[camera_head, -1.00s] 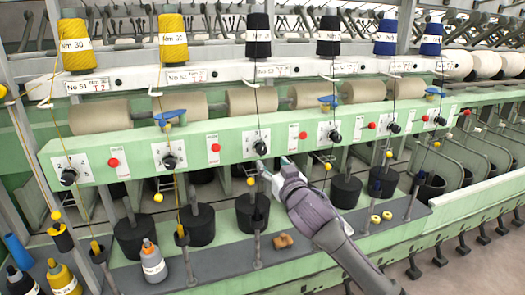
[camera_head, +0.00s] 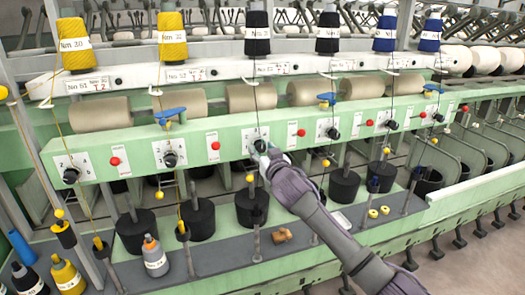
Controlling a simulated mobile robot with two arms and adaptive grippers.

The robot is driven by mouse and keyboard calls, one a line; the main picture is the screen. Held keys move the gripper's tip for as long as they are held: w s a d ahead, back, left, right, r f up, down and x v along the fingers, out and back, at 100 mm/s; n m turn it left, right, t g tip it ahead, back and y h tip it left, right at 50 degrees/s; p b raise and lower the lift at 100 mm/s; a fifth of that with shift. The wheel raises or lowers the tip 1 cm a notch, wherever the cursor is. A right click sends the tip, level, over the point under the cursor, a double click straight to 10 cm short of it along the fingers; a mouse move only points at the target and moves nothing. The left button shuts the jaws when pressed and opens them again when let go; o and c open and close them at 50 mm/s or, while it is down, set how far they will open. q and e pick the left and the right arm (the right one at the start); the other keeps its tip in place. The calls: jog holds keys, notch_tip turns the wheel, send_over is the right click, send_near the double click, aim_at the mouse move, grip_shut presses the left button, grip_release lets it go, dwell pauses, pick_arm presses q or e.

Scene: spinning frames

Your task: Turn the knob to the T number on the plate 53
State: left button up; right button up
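The plate third from the left (camera_head: 272,69) is on the white rail below a black spool, and its print is too small to read surely. Below it on the green panel is a black knob (camera_head: 260,145) on a white dial plate. My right gripper (camera_head: 266,158) is at this knob, its tips at or just under it and partly covering the dial. Whether the fingers touch or grip the knob is not clear. The knob's pointer cannot be read. My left gripper is not in view.
Similar knobs are at the left (camera_head: 71,175) and (camera_head: 170,159), and to the right (camera_head: 332,133). Red buttons (camera_head: 291,132) sit between them. Yarns hang in front of the panel. Below are black cylinders (camera_head: 252,207), and a grey shelf (camera_head: 215,257) holds bottles and a brown piece (camera_head: 282,235).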

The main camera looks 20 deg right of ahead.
grip_shut()
